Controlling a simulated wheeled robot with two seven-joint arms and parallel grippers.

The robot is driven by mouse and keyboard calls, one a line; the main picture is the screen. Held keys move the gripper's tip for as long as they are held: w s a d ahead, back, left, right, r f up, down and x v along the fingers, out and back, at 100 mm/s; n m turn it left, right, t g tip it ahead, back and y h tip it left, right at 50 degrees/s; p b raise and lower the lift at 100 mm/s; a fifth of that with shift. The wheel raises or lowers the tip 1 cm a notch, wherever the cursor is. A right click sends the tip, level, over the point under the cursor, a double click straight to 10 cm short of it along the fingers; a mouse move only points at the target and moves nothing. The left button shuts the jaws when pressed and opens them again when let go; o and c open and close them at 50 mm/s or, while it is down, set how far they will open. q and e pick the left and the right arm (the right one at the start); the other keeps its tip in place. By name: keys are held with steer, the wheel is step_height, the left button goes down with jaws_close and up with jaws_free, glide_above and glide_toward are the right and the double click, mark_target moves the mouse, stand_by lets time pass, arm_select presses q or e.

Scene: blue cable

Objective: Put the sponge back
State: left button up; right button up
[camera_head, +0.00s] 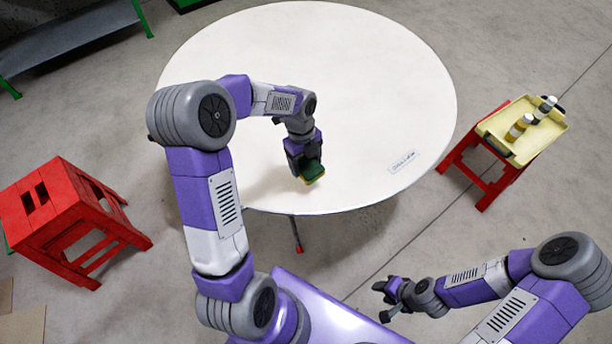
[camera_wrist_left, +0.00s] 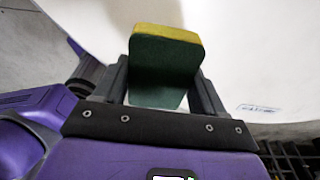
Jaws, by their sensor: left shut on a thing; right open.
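The sponge (camera_head: 314,172) is green with a yellow layer. My left gripper (camera_head: 304,165) is shut on it near the front edge of the round white table (camera_head: 330,60). In the left wrist view the sponge (camera_wrist_left: 166,68) sits between the two dark fingers of my left gripper (camera_wrist_left: 165,85), green face toward the camera and yellow along its top edge. I cannot tell whether the sponge touches the table. My right gripper (camera_head: 389,299) is open and empty, low in front of the table and away from it.
A yellow tray (camera_head: 524,152) with two bottles (camera_head: 532,117) stands on a red stool (camera_head: 465,158) at the right. Another red stool (camera_head: 62,205) stands on the left. A small printed label (camera_head: 403,162) lies on the table's right front edge. Most of the tabletop is clear.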

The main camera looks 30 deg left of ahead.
mark_target(306, 174)
arm_select(q)
step_height(306, 174, down, 6)
steer(key=shift+f+b, duration=0.1)
steer(key=shift+b, duration=0.8)
steer(key=o, duration=1)
steer(key=r+p, duration=0.1)
steer(key=r, duration=0.3)
steer(key=a+r+p, duration=0.1)
steer(key=r+p, duration=0.1)
steer(key=r, duration=0.2)
steer(key=r+p, duration=0.1)
steer(key=r, duration=0.3)
steer(key=shift+w+a+r, duration=0.15)
steer(key=shift+w+a, duration=0.2)
